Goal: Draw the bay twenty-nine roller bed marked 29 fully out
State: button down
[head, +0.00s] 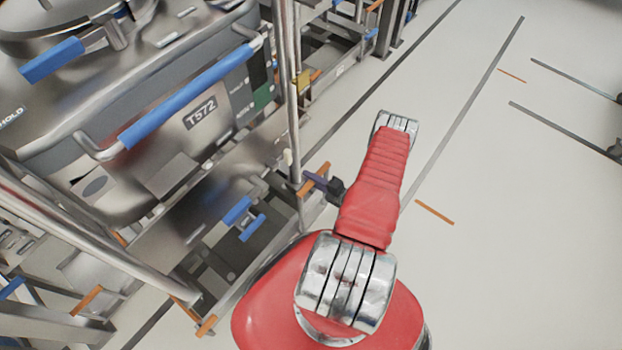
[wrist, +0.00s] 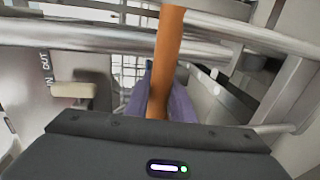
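An orange bar handle (head: 316,176) sits at the lower right corner of the metal frame under the bin in the head view. It stands up the middle of the wrist view (wrist: 169,45). My gripper (head: 318,181) reaches it from the right. In the wrist view its purple fingers (wrist: 158,105) lie close on both sides of the bar and look shut on it; the contact itself is partly hidden. The roller bed (head: 250,262) appears as a low grey frame below the bin. No number 29 is readable in either view.
A steel bin marked T572 (head: 203,111) with a blue handle (head: 190,92) stands above the frame. An upright metal post (head: 291,90) is close to my gripper. A cream lever (wrist: 73,90) sits beside IN and OUT lettering. Open floor (head: 500,230) lies to the right.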

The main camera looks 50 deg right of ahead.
jog(key=c, duration=1.9)
grip_release()
jog(key=shift+s+f, duration=0.25)
jog(key=shift+f, duration=0.25)
jog(key=o, duration=0.4)
jog(key=shift+r, duration=0.15)
jog(key=shift+c, duration=0.2)
jog(key=s+d+r, duration=0.1)
jog(key=s+r, duration=0.1)
jog(key=s, duration=1.1)
jog(key=shift+s+d+r, duration=0.2)
jog(key=shift+r, duration=0.1)
